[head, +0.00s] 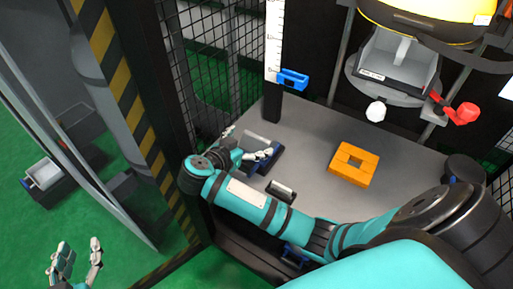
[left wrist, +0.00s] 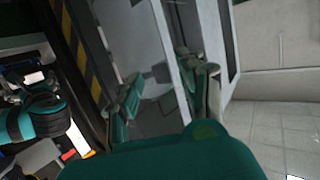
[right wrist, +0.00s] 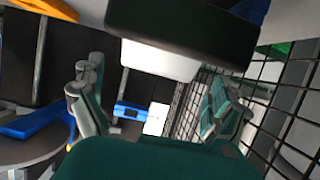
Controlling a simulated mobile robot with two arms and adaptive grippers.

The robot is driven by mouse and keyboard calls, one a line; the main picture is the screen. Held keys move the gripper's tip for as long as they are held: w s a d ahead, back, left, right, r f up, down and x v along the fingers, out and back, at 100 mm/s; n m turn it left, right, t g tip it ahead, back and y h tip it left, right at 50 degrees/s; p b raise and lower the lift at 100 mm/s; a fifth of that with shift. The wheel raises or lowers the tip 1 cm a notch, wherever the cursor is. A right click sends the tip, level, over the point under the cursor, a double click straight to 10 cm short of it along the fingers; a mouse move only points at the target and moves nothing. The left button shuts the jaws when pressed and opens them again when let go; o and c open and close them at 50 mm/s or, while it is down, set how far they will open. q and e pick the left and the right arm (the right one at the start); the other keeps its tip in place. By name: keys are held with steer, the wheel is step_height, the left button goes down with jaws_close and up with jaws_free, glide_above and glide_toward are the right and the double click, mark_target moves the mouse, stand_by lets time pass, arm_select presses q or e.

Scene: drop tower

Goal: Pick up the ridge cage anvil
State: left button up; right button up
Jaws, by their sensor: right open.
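I cannot tell for certain which piece is the ridge cage anvil. On the grey tower plate (head: 315,150) lie a dark block with a pale top (head: 281,190) and a blue-and-black piece with a grey top (head: 262,146). My right gripper (head: 245,144) is open beside the blue-and-black piece, its fingers partly overlapping it in the head view. In the right wrist view a dark block with a white face (right wrist: 180,35) is close, above the spread fingers (right wrist: 155,110). My left gripper (head: 79,262) is open and empty, outside the tower over the green floor.
An orange square frame (head: 354,165) lies on the plate to the right. A white scale (head: 273,40) with a blue bracket (head: 293,79) stands behind. The drop head (head: 397,62) with a red knob (head: 466,112) hangs above. Black mesh (head: 214,65) and a striped post (head: 125,100) bound the left.

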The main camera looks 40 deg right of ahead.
mark_target(256, 138)
steer(key=b+x, duration=0.1)
steer(key=x, duration=0.3)
steer(key=shift+s+b, duration=0.1)
steer(key=shift+b, duration=0.25)
steer(key=shift+d, duration=0.15)
steer(key=c, duration=1.3)
steer(key=shift+r, duration=0.1)
steer(key=shift+c, duration=0.8)
arm_select(q)
step_height(256, 138, up, 8)
steer(key=d+t+h, duration=0.1)
steer(key=t, duration=0.4)
steer(key=shift+w+d+h, duration=0.25)
steer(key=shift+w+h, duration=0.15)
